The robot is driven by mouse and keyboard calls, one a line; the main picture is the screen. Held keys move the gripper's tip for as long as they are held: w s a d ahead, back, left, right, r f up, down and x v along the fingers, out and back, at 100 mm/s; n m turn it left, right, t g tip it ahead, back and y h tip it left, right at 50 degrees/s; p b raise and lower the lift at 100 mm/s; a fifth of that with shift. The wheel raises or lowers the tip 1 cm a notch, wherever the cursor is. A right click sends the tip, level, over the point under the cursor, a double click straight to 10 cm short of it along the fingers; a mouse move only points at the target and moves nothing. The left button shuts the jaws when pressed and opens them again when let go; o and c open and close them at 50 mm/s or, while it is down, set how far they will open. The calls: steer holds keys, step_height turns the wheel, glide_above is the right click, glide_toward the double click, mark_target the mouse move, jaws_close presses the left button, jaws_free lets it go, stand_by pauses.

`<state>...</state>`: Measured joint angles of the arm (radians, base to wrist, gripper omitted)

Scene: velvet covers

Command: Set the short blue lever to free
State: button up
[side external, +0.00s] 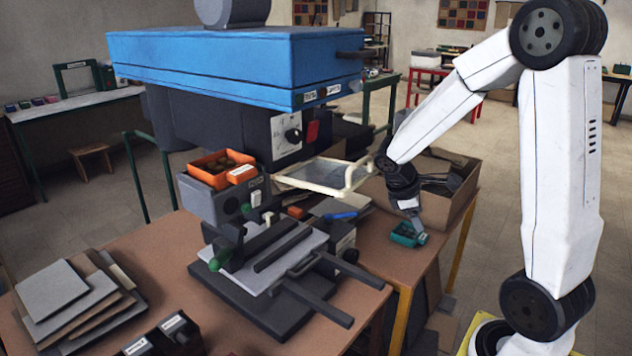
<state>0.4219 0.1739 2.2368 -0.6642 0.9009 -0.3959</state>
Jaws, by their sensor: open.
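A small blue lever-like piece (341,215) lies low at the front of the press, just right of the grey plates. It is the only short blue handle I can make out, and any marking for its positions is too small to read. My gripper (408,236), at the end of the white arm, points down near the table's right part, to the right of the blue piece and apart from it. A teal part shows at its tip. The gripper is open, and I see nothing held, though the fingers are small and hard to tell apart.
The press has a big blue head (215,62) above a grey bed (270,255) with dark bars jutting forward. A clear framed guard (325,175) sticks out between press and arm. A cardboard box (450,205) stands behind my gripper. Stacked sheets (65,300) lie at left.

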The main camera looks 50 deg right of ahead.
steer(key=d, duration=0.5)
steer(key=n+t+y, duration=0.4)
steer(key=n+t, duration=0.1)
glide_above(347, 213)
steer(key=s, duration=0.1)
steer(key=s+a+x, duration=0.1)
steer(key=x, duration=0.7)
steer(key=shift+s+a+f+g, duration=0.15)
steer(key=shift+s+a+g, duration=0.1)
steer(key=shift+a+g, duration=0.05)
steer(key=shift+w+d+f, duration=0.15)
steer(key=shift+w+f, duration=0.05)
steer(key=shift+f, duration=1.05)
steer(key=shift+w+d+f, duration=0.15)
steer(key=shift+d+f, duration=0.05)
steer(key=shift+f, duration=1.05)
steer(key=shift+w+d+f, duration=0.15)
steer(key=shift+w+f, duration=0.05)
steer(key=shift+f, duration=1.05)
steer(key=shift+c, duration=0.2)
jaws_close()
